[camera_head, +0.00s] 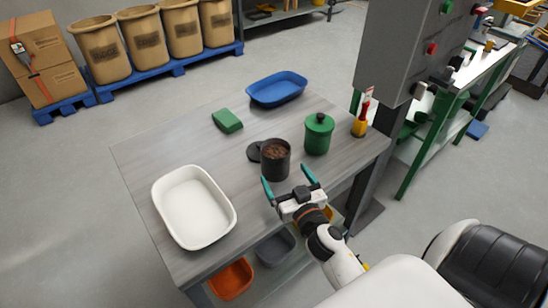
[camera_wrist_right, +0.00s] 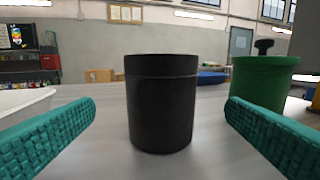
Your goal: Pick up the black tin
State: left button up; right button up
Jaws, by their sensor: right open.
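The black tin (camera_head: 275,164) stands upright and uncovered on the grey table, with brown contents showing inside. A dark round lid (camera_head: 254,152) lies on the table just left of and behind it. My right gripper (camera_head: 288,181) is open just in front of the tin, with its two teal fingers pointing towards it. In the right wrist view the tin (camera_wrist_right: 161,103) is upright and centred between the open teal fingers (camera_wrist_right: 160,122), touching neither as far as I can see. My left gripper is not in view.
A green lidded canister (camera_head: 319,136) stands close to the right of the tin. A white tray (camera_head: 195,207) is at front left, a green block (camera_head: 227,121) and a blue tray (camera_head: 277,89) at the back.

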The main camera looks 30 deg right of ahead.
aim_at(270, 152)
jog(key=shift+w+d, duration=0.25)
jog(key=shift+w, duration=0.9)
jog(key=w, duration=0.2)
jog(key=w+d+p, duration=0.1)
jog(key=w, duration=0.2)
jog(key=shift+f, duration=0.15)
jog(key=shift+w+d+f, duration=0.1)
jog(key=shift+w, duration=0.3)
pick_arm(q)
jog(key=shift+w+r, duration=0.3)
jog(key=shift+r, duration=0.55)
pick_arm(e)
jog(key=shift+s, duration=0.1)
jog(key=c, duration=0.3)
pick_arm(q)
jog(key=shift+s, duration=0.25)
pick_arm(e)
jog(key=c, duration=1)
